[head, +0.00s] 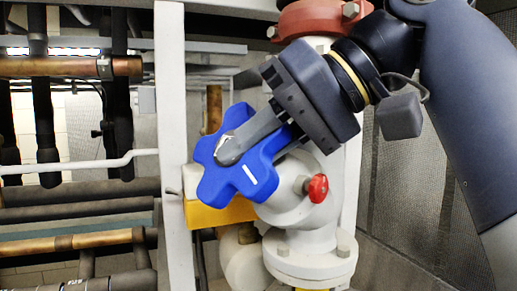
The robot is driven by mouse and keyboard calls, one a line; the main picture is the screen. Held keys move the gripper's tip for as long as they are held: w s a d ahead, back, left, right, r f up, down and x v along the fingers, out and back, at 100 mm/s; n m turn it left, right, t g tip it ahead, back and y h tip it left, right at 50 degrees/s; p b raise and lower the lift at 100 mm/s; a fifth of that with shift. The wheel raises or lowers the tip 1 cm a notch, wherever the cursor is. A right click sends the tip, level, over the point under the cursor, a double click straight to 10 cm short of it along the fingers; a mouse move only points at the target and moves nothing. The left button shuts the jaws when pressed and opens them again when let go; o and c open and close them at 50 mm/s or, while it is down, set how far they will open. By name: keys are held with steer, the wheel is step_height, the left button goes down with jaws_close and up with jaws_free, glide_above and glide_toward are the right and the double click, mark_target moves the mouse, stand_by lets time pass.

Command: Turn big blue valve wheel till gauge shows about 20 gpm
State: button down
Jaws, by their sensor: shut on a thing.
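The big blue valve wheel (224,184) is in the middle of the head view, on the front of a pale grey valve body (295,205). It has rounded lobes and a white mark on its lower right lobe. My gripper (228,150) comes down from the upper right, with its grey fingers across the top and centre of the wheel. It is shut on the wheel; the finger behind is partly hidden. No gauge can be made out in this view.
A small red knob (317,188) sits on the valve body, right of the wheel. A white upright post (174,145) stands close left. A yellow block (219,214) is behind the wheel. Copper and black pipes (60,66) fill the left, and a mesh panel (408,175) the right.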

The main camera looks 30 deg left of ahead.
stand_by(0.5)
steer(key=c, duration=1.3)
jaws_free()
